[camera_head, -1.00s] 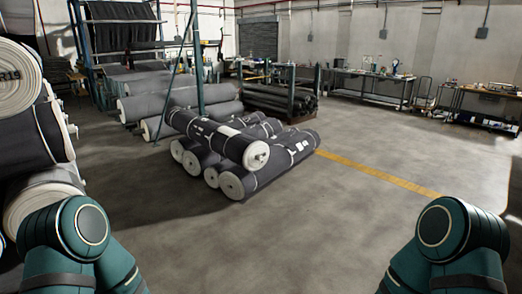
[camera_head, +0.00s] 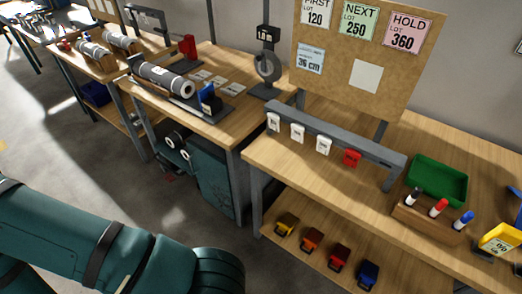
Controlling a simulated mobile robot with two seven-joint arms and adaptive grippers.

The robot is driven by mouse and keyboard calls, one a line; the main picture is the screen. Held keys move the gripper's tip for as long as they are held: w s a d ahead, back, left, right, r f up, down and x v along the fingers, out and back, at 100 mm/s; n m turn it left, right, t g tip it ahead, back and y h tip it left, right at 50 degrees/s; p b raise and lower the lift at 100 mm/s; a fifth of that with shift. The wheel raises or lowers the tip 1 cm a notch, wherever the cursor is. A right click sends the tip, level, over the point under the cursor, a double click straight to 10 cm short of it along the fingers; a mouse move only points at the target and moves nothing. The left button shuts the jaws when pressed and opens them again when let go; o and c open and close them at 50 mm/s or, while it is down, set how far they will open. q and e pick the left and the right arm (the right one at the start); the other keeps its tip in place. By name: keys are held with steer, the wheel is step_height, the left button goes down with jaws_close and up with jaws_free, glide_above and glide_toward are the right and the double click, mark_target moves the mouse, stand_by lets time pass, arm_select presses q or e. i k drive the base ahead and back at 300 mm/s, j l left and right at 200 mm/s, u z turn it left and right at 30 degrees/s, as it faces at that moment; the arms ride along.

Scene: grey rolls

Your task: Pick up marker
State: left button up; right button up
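Three markers stand upright in a wooden block (camera_head: 424,222) on the workbench at the right: a black-capped marker (camera_head: 413,196), a red-capped marker (camera_head: 438,207) and a blue-capped marker (camera_head: 464,218). Only their upper parts show above the block. One of my teal arms crosses the lower left of the head view, well away from the markers. No gripper or fingertips are in view.
A green tray (camera_head: 436,181) lies behind the block, and a yellow device (camera_head: 499,241) stands at its right. A grey rail (camera_head: 335,138) with tags runs along the bench. Colored clips (camera_head: 312,239) sit on the lower shelf. Open floor lies left of the bench.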

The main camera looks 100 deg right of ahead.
mark_target(417, 191)
steer(key=z, duration=4.5)
